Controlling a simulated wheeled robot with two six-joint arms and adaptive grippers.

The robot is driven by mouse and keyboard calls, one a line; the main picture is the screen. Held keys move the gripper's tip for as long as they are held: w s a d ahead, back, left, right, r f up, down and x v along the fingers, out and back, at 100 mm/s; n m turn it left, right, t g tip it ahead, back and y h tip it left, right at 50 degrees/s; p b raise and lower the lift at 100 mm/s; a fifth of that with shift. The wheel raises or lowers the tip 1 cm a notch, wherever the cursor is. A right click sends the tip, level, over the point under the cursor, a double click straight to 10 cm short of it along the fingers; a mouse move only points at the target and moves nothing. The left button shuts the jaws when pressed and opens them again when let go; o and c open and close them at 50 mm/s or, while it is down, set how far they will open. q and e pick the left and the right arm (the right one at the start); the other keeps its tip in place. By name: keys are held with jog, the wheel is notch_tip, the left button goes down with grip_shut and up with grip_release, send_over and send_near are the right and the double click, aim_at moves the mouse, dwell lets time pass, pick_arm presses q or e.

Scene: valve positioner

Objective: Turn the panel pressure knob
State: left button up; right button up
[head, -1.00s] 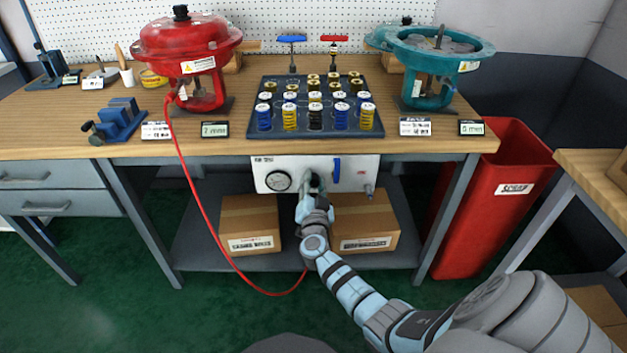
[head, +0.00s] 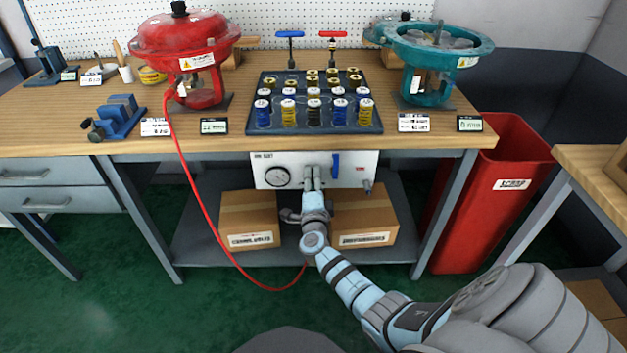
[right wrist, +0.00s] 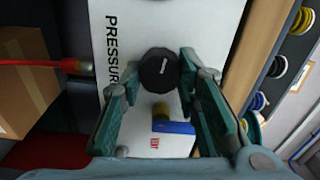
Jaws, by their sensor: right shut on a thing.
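The white pressure panel (head: 268,161) hangs under the bench's front edge, with a round gauge (head: 277,177) at its left and a blue lever (head: 335,165) right of its middle. The black pressure knob (right wrist: 159,75) shows in the right wrist view beside the printed word PRESSURE. My right gripper (head: 312,174) reaches up to the panel, and its two fingers are shut on the knob from opposite sides. In the head view the gripper hides the knob. The blue lever also shows in the right wrist view (right wrist: 174,127), close below the knob. My left gripper is out of view.
A red hose (head: 199,208) loops from the red actuator (head: 185,40) down past the shelf. Two cardboard boxes (head: 249,220) (head: 362,217) stand on the shelf below the panel. A red scrap bin (head: 490,220) stands at the right.

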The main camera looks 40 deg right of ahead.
jog(key=m, duration=0.4)
jog(key=shift+f+m+b, duration=0.15)
jog(key=shift+m+b, duration=0.15)
jog(key=shift+b, duration=0.05)
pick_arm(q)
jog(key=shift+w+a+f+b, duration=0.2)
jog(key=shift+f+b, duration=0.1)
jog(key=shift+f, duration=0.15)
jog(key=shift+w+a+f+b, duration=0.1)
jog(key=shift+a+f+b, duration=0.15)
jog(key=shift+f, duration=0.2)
pick_arm(e)
jog(key=m, duration=0.5)
jog(key=o, duration=1.2)
jog(key=shift+c, duration=0.2)
jog(key=shift+a, duration=0.1)
jog(key=v, duration=1.2)
